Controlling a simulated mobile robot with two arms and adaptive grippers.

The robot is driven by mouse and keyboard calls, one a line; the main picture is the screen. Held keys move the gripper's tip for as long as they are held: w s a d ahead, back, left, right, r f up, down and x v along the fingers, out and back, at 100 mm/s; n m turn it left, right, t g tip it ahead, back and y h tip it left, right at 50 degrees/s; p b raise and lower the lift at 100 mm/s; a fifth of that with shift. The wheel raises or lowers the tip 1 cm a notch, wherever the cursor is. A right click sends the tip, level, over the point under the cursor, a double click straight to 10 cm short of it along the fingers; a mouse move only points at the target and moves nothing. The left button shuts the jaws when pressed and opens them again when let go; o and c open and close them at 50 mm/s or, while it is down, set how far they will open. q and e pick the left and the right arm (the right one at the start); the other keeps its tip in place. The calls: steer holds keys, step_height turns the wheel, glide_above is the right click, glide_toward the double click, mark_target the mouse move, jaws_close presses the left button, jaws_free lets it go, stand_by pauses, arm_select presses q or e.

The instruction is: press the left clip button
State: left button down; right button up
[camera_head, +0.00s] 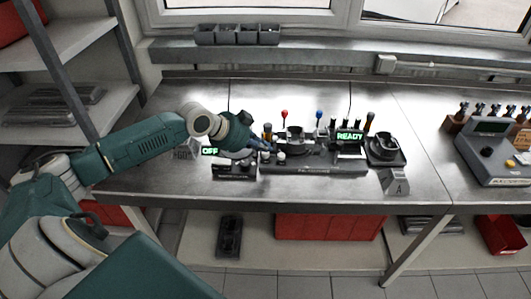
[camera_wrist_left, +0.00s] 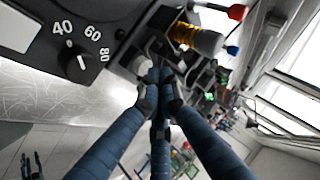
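My left gripper (camera_head: 262,148) reaches in from the left over the bench fixture (camera_head: 320,166). Its blue fingers also show in the left wrist view (camera_wrist_left: 162,88), with their tips drawn together and nothing seen between them. The tips are close to a small pale round part (camera_wrist_left: 145,70) on the fixture; I cannot tell if they touch it. Small pale round knobs, one of them here (camera_head: 281,155), show beside the fingertips in the head view. I cannot tell which part is the left clip button; the fingers may hide it. My right gripper is not in view.
A control box (camera_head: 234,170) with a dial (camera_wrist_left: 77,62) stands just in front of the gripper. A green OFF display (camera_head: 210,151) is at left, a READY display (camera_head: 349,136) at right. Red-topped (camera_head: 284,114) and blue-topped (camera_head: 319,115) levers rise behind.

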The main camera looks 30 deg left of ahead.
mark_target(264, 154)
arm_select(q)
steer(key=shift+f, duration=0.45)
stand_by(0.6)
stand_by(0.4)
steer(key=shift+r+p, duration=0.7)
steer(key=shift+r, duration=0.2)
steer(key=shift+r, duration=0.1)
step_height(264, 154, up, 5)
steer(key=p, duration=0.4)
steer(key=shift+p, duration=0.3)
